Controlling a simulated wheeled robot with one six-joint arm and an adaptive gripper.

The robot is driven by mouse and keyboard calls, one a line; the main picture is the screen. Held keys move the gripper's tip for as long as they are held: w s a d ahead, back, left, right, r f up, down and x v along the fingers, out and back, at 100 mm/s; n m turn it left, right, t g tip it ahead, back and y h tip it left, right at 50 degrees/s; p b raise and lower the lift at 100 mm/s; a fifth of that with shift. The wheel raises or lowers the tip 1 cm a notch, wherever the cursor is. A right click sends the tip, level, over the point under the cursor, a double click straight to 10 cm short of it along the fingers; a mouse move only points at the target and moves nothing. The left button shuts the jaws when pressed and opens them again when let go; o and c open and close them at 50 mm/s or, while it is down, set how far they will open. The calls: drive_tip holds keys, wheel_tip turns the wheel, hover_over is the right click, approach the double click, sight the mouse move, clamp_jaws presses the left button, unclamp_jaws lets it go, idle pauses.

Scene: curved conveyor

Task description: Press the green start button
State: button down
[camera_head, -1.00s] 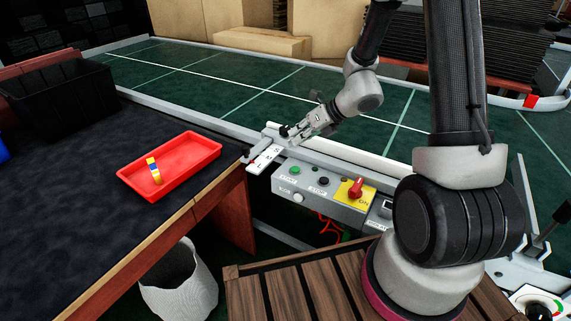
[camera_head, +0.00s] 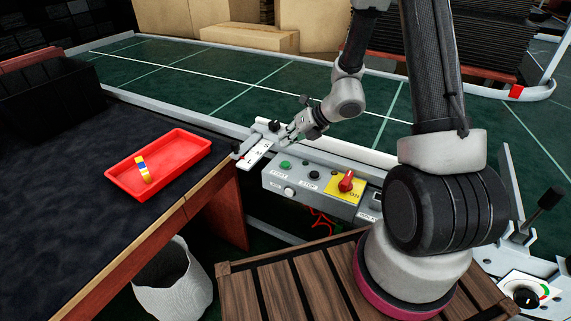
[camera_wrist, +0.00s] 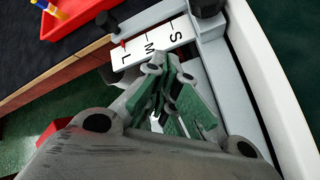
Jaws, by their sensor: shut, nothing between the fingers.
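The green start button (camera_head: 285,165) sits at the upper left of the grey control box (camera_head: 318,185), beside the conveyor. A black button (camera_head: 314,175), a white knob (camera_head: 290,191) and a red switch on a yellow plate (camera_head: 346,183) share the box. My gripper (camera_head: 287,134) is above and behind the box, near the white S-M-L scale plate (camera_head: 257,153). In the wrist view my gripper's fingers (camera_wrist: 160,65) are shut and empty, close to the scale plate (camera_wrist: 150,48). The green button does not show in the wrist view.
A red tray (camera_head: 196,148) with a small striped object (camera_head: 142,170) stands on the dark table (camera_head: 60,190) at left. A black bin (camera_head: 45,88) stands behind it. The green conveyor (camera_head: 200,80) runs behind the box. A wooden slatted platform (camera_head: 290,285) is in front.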

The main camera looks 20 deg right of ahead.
sight(287, 162)
drive_tip(key=shift+f, duration=2.55)
drive_tip(key=shift+f, duration=0.1)
drive_tip(key=shift+f, duration=0.3)
drive_tip(key=shift+f, duration=0.4)
drive_tip(key=shift+r, duration=0.85)
drive_tip(key=shift+r, duration=2.5)
